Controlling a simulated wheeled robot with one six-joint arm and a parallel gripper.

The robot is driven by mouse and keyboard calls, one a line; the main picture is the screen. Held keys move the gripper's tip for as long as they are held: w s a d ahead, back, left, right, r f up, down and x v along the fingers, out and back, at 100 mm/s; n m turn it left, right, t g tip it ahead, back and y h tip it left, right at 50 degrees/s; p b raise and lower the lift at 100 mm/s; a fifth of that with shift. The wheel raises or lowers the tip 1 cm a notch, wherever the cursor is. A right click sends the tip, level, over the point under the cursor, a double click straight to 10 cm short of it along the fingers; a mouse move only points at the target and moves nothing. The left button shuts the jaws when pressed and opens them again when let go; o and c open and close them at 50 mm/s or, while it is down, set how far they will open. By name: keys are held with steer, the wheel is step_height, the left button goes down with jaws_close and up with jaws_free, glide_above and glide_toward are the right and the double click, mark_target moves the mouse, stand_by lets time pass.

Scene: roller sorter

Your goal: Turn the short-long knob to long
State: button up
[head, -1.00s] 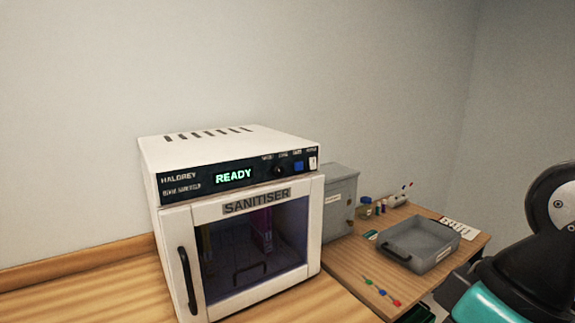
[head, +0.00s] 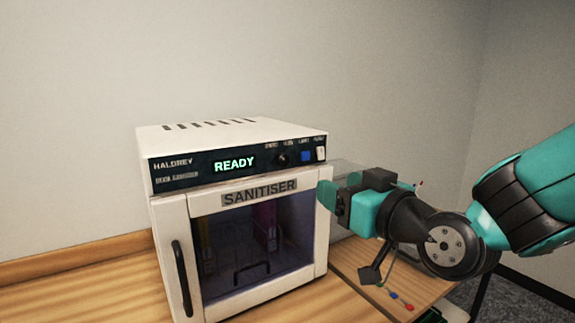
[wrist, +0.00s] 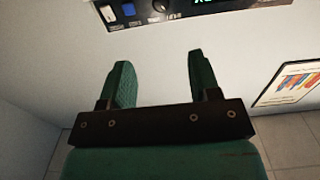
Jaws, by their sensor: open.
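The white sanitiser (head: 235,137) stands on the wooden counter, with "READY" lit green on its black control strip. A small dark round knob (head: 282,159) sits on that strip, between the display and a blue button (head: 306,155). Its lettering and pointer are too small to read. The knob also shows at the top edge of the wrist view (wrist: 161,5), partly cut off. My gripper (head: 338,191) is open and empty, to the right of and below the knob, by the sanitiser's front right edge. In the wrist view its two green fingers (wrist: 158,62) stand apart, short of the control strip.
A white switch (head: 320,153) is at the strip's right end. The door handle (head: 182,278) is at the sanitiser's left. My arm hides much of the side table (head: 350,266) and the things on it. The space above the sanitiser is clear.

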mark_target(285, 162)
steer(key=p+x, duration=0.6)
steer(key=x, duration=0.9)
steer(key=shift+a+r, duration=0.1)
steer(key=shift+a, duration=0.1)
steer(key=shift+w+a, duration=0.35)
steer(key=shift+w, duration=0.25)
steer(key=c, duration=0.9)
steer(key=shift+f+m+b, duration=0.35)
steer(key=shift+m+b, duration=0.55)
steer(key=shift+b, duration=0.1)
steer(key=shift+m+b, duration=0.75)
steer(key=shift+m, duration=0.25)
steer(key=shift+r+m, duration=0.25)
steer(key=shift+m, duration=0.15)
steer(key=shift+c, duration=0.2)
